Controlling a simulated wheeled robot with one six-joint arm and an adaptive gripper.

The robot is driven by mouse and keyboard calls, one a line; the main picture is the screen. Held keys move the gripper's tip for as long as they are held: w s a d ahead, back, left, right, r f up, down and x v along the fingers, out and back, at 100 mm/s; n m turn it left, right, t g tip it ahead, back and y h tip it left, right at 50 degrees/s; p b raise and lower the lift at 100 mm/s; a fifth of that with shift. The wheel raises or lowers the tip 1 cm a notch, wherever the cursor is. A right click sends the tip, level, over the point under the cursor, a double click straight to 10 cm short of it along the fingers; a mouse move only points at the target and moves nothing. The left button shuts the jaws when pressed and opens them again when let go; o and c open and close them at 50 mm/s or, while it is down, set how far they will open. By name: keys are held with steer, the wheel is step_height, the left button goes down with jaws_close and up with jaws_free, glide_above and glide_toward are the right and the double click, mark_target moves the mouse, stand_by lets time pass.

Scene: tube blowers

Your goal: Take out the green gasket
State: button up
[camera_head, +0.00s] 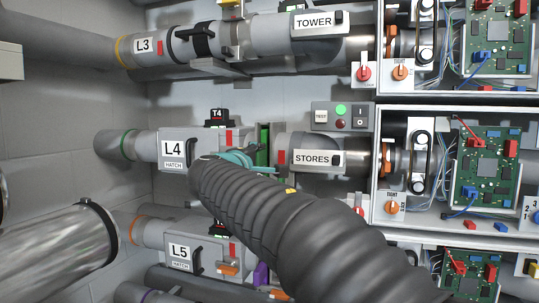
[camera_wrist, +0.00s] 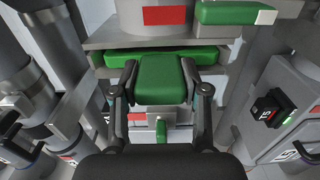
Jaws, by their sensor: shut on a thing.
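The green gasket (camera_head: 263,146) shows in the head view as an upright green strip between the L4 hatch section (camera_head: 182,149) and the STORES pipe (camera_head: 312,158). In the wrist view a green strip (camera_wrist: 112,58) lies in the gap between grey flanges. A green block-like tab (camera_wrist: 160,82) in front of it is between the two fingers of my gripper (camera_wrist: 160,72), which is shut on it. The tab seems joined to the strip, but the joint is partly hidden. My gripper's teal parts (camera_head: 236,158) show in the head view beside the gap; its fingertips are hard to see there.
A green lever with a pale tip (camera_wrist: 235,13) sticks out near the gripper in the wrist view. The L3 pipe (camera_head: 143,46) runs above, and the L5 hatch (camera_head: 180,250) is below. Open boxes with circuit boards (camera_head: 485,165) and wires stand at the right.

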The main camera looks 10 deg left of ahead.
steer(key=shift+s+b, duration=0.35)
steer(key=shift+s, duration=0.05)
stand_by(0.5)
steer(key=shift+s+a, duration=0.1)
steer(key=shift+s, duration=0.2)
steer(key=shift+s+b, duration=0.5)
steer(key=shift+s, duration=0.35)
steer(key=shift+s+a+b, duration=0.2)
steer(key=shift+s+b, duration=0.6)
steer(key=shift+s, duration=1.2)
steer(key=shift+s+a+b, duration=0.15)
steer(key=shift+s+b, duration=0.65)
steer(key=shift+s, duration=1.15)
